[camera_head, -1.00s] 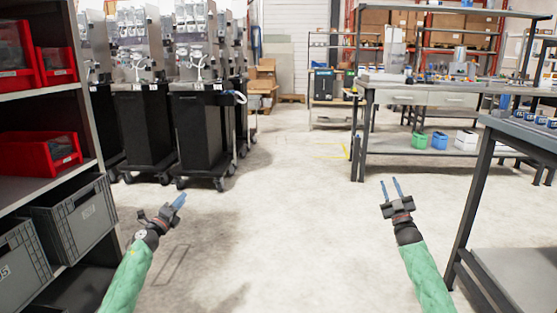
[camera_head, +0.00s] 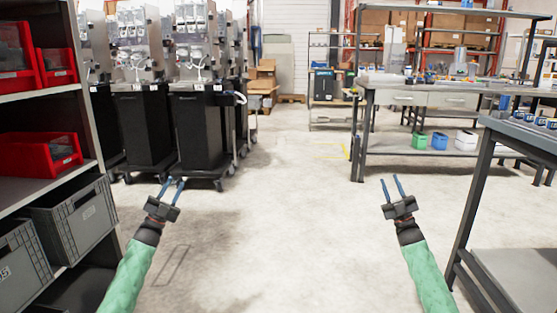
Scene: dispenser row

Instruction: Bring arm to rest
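My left gripper (camera_head: 172,186) is at the lower left in the head view, on its green-sleeved arm. Its two blue fingers are spread apart with nothing between them, and they point forward. My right gripper (camera_head: 391,187) is at the lower right, also on a green-sleeved arm. Its two blue fingers are apart and empty. Both grippers are held over open floor, in front of me and clear of the furniture.
A shelf (camera_head: 40,187) with red bins (camera_head: 38,152) and grey crates (camera_head: 75,215) stands close on the left. Black wheeled dispensers (camera_head: 200,130) stand in a row behind my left gripper. Workbenches (camera_head: 470,207) are on the right. The middle floor (camera_head: 280,210) is clear.

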